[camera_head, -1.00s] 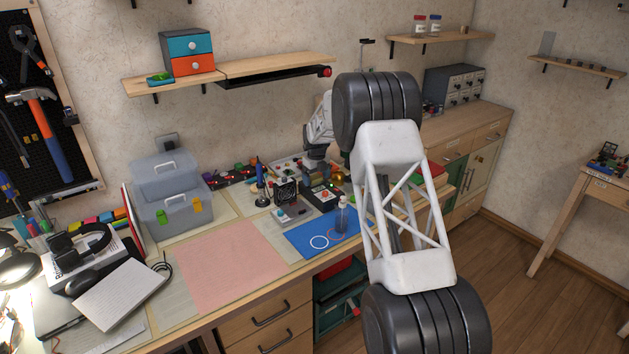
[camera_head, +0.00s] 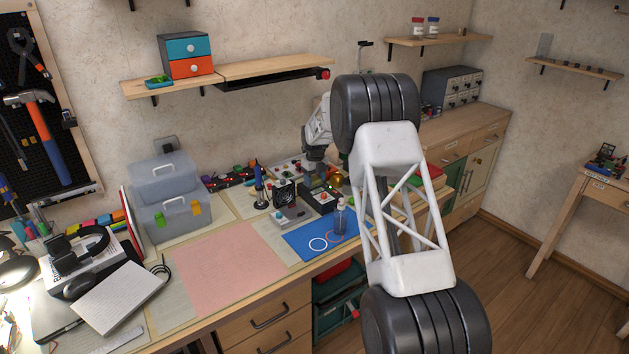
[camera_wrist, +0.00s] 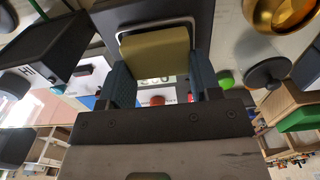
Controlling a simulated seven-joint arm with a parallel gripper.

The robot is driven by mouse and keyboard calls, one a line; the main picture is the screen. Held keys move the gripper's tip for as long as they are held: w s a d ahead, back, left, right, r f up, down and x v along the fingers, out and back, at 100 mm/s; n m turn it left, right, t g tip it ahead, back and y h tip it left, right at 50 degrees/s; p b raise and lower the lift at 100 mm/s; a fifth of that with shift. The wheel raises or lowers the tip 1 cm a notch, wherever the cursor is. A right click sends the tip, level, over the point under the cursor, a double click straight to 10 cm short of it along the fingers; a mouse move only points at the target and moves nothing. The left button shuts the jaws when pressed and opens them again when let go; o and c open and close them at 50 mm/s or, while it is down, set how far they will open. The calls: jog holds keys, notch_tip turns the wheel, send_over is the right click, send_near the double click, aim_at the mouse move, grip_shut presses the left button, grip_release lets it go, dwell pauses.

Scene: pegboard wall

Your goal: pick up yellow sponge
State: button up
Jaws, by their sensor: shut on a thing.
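The yellow sponge (camera_wrist: 156,52) is between the two blue-grey fingers of my gripper (camera_wrist: 165,82) in the wrist view. The fingers are shut on it, one at each side. A dark tray-like thing with a light metal rim (camera_wrist: 120,38) is right behind the sponge; I cannot tell whether they touch. In the head view my gripper (camera_head: 315,168) is low over the back of the bench, partly behind my own arm. The sponge cannot be made out there.
A black device (camera_head: 320,198), a soldering stand (camera_head: 284,192) and a clear bottle (camera_head: 341,218) stand close to my gripper. A gold round thing (camera_wrist: 285,12) is at the wrist view's upper right. The pink mat (camera_head: 230,268) is bare.

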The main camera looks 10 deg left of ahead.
aim_at(315, 180)
jog(key=shift+r, duration=1.7)
jog(key=s+d, duration=0.2)
jog(key=s, duration=0.5)
jog(key=s+d+r, duration=0.1)
jog(key=s+d, duration=0.2)
jog(key=s, duration=0.5)
jog(key=shift+d+r, duration=0.15)
jog(key=shift+d, duration=0.05)
jog(key=shift+d, duration=0.1)
